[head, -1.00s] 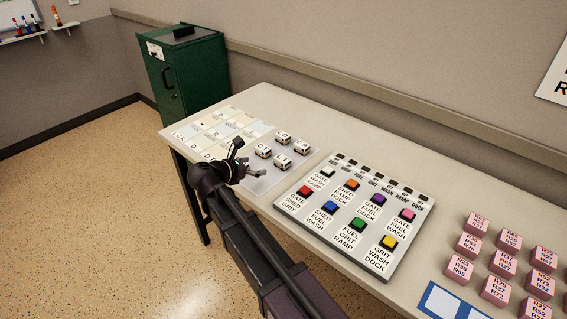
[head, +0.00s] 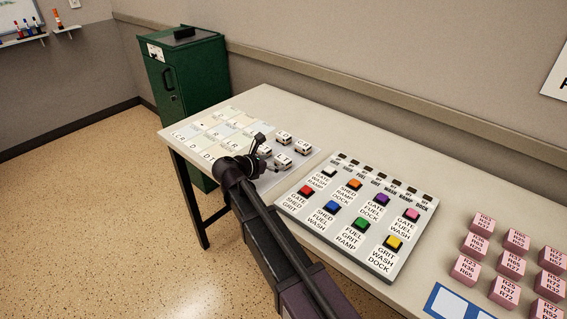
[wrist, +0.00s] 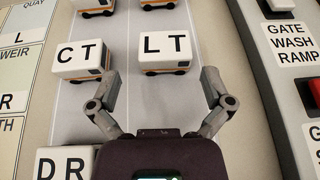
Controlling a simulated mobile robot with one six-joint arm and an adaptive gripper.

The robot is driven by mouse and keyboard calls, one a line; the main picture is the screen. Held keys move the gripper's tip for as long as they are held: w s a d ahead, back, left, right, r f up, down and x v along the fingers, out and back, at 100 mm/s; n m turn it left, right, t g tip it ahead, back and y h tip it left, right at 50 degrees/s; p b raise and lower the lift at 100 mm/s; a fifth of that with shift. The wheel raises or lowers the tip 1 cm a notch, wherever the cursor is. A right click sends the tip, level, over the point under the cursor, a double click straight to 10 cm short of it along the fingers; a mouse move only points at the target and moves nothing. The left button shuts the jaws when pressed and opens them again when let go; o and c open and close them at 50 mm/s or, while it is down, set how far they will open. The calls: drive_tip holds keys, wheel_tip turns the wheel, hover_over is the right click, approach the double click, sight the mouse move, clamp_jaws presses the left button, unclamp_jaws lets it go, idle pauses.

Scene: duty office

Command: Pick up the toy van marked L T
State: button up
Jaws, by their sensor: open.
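The toy van marked L T (wrist: 165,51) is a small white-topped van with an orange stripe, upright on a grey sheet. In the wrist view it lies just ahead of my open gripper (wrist: 160,80), between the lines of the two fingers, with nothing held. The van marked C T (wrist: 82,60) stands to its left, close to my left fingertip. A van marked D R (wrist: 66,163) is at lower left, partly cut off. In the head view my gripper (head: 264,152) is over the van group and partly hides it; the L T van (head: 283,161) appears beside it.
Two more vans (head: 284,138) (head: 303,146) stand farther back. The button board (head: 355,215) is to the right, its edge close to my right finger. A lettered card grid (head: 205,130) lies left. Pink blocks (head: 515,241) are far right.

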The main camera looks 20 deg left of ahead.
sight(279, 161)
drive_tip(key=shift+d, duration=0.1)
drive_tip(key=shift+b+x, duration=0.9)
drive_tip(key=shift+x, duration=1.65)
drive_tip(key=shift+d, duration=0.15)
drive_tip(key=c, duration=1)
